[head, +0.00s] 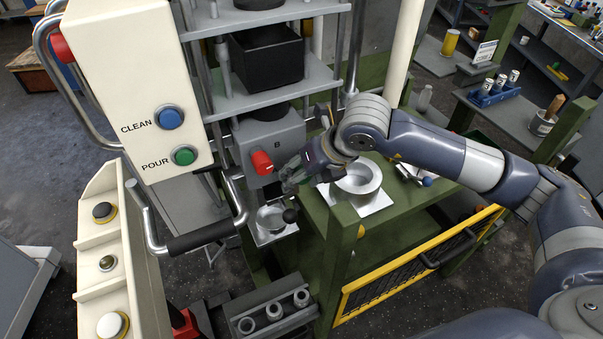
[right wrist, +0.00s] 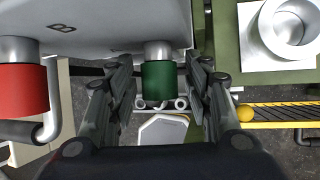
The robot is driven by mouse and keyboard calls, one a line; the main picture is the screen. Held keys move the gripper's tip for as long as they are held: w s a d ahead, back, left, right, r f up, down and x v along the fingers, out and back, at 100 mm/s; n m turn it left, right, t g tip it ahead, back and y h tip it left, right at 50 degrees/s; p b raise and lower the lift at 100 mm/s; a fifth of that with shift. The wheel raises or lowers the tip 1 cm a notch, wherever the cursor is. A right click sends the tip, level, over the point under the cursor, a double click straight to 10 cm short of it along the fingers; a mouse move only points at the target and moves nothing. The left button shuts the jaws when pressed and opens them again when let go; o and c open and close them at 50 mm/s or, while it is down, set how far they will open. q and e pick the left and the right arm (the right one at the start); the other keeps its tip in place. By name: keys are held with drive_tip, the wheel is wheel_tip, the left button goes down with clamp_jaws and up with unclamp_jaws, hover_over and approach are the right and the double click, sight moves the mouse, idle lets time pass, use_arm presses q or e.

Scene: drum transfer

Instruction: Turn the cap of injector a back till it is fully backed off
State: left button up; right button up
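A grey block marked B (head: 278,145) is on the machine; its lettering also shows in the right wrist view (right wrist: 60,27). A red cap (head: 262,162) sticks out of its front and shows at the left of the right wrist view (right wrist: 22,90). A green cap (right wrist: 158,82) on a metal stem is in the middle of the right wrist view. My right gripper (head: 292,178) is open, its fingers (right wrist: 160,78) on either side of the green cap with gaps. In the head view it hides that cap. I see no label A. My left gripper is out of view.
A white cup (head: 358,180) stands on a green stand right of the gripper; a smaller cup (head: 271,217) is below it. A black-gripped lever (head: 200,238) and the CLEAN/POUR panel (head: 150,150) are left. A yellow-framed mesh gate (head: 410,262) is lower right.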

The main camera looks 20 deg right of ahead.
drive_tip(key=shift+r, duration=0.15)
drive_tip(key=v, duration=1.1)
drive_tip(key=shift+d+r, duration=0.2)
drive_tip(key=shift+r, duration=0.15)
